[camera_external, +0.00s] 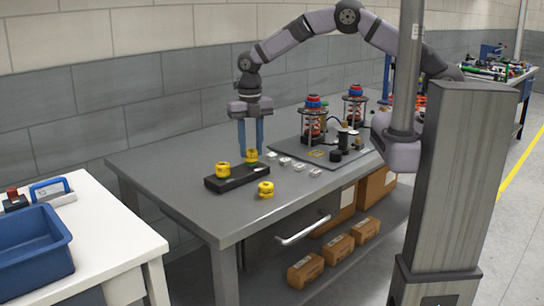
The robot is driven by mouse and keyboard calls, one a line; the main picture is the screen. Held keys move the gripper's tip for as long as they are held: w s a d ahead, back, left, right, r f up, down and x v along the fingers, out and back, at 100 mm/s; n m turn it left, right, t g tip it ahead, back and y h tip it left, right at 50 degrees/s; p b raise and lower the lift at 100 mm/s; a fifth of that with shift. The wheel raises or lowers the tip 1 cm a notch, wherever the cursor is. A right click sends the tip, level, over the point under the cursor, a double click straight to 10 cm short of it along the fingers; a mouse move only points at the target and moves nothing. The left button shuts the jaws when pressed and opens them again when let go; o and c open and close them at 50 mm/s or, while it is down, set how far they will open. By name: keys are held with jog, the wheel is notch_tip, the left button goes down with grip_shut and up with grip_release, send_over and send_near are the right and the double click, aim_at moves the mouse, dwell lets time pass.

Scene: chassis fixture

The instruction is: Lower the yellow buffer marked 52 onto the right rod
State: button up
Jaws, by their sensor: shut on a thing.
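My gripper (250,150) points down over the black holder block (236,180) on the grey table. Its two blue fingers are shut on a yellow buffer (252,157) at the far end of that block. Whether this buffer still rests in the block or is just clear of it, I cannot tell. The mark 52 is too small to read. A second yellow buffer (223,169) sits at the block's near end. A third yellow buffer (266,189) is on the table in front. Two red-and-blue-topped spring assemblies stand further right, the left one (314,115) and the right one (355,104); I cannot make out a bare rod.
Several small silver-white pieces (300,167) lie in a row between the block and the dark fixture plate (290,147). A small black-and-brass device (343,138) stands on the plate. The table's front left is clear. A white table with a blue bin (35,250) stands at left.

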jog(key=shift+f, duration=0.15)
jog(key=o, duration=1.1)
notch_tip(320, 180, up, 7)
jog(key=p, duration=0.5)
